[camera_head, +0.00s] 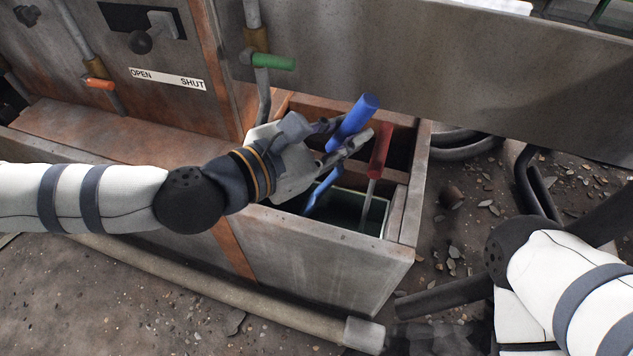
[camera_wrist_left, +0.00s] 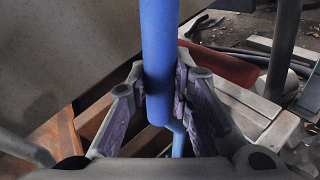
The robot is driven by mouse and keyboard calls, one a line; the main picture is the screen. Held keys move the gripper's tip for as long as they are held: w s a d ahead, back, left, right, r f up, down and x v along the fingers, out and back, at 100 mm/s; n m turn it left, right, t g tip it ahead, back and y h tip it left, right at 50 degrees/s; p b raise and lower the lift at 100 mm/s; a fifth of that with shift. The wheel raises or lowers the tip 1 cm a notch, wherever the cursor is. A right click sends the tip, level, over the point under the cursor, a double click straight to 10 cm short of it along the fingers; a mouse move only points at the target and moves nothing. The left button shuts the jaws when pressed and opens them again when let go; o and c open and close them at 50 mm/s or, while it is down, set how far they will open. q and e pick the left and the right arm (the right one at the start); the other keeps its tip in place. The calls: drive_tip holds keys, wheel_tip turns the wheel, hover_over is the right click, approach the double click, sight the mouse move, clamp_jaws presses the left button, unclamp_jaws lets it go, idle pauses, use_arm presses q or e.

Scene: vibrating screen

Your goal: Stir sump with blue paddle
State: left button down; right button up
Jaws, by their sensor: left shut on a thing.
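The blue paddle has a thick blue handle (camera_head: 354,120) and a thinner blue shaft that runs down into the box. My left gripper (camera_head: 341,137) is shut on the handle, and the paddle is tilted. In the left wrist view the handle (camera_wrist_left: 158,50) stands between the purple-padded fingers. The sump (camera_head: 352,208) is the dark green-lined opening in the box under the gripper; the paddle's lower end is hidden there, so I cannot tell how deep it reaches. Of my right arm, only links show at the right edge; its gripper is not seen.
A red-handled tool (camera_head: 380,150) stands in the box just right of the paddle; it also shows in the left wrist view (camera_wrist_left: 222,66). The box wall (camera_head: 320,250) is close under my left wrist. A green-handled valve (camera_head: 273,62) and a metal panel (camera_head: 510,70) stand behind.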

use_arm(q)
drive_tip(key=shift+a, duration=0.2)
drive_tip(key=shift+r, duration=0.1)
drive_tip(key=s+d+r+p, duration=0.1)
drive_tip(key=d+r+p, duration=0.3)
drive_tip(key=r+p, duration=0.4)
wheel_tip(320, 180, up, 2)
drive_tip(key=shift+s+r, duration=0.1)
drive_tip(key=shift+s, duration=0.05)
use_arm(e)
wheel_tip(320, 180, up, 7)
drive_tip(key=w+t, duration=0.1)
drive_tip(key=w, duration=0.1)
drive_tip(key=shift+w+d, duration=0.15)
drive_tip(key=shift+d, duration=0.05)
use_arm(q)
drive_tip(key=shift+d, duration=0.1)
use_arm(e)
drive_tip(key=shift+f, duration=0.1)
use_arm(q)
wheel_tip(320, 180, up, 5)
drive_tip(key=p, duration=0.4)
use_arm(e)
drive_tip(key=r, duration=0.1)
drive_tip(key=w+r, duration=0.1)
drive_tip(key=r, duration=0.1)
drive_tip(key=shift+w+r+t, duration=0.1)
drive_tip(key=shift+r+t, duration=0.05)
drive_tip(key=shift+t, duration=0.15)
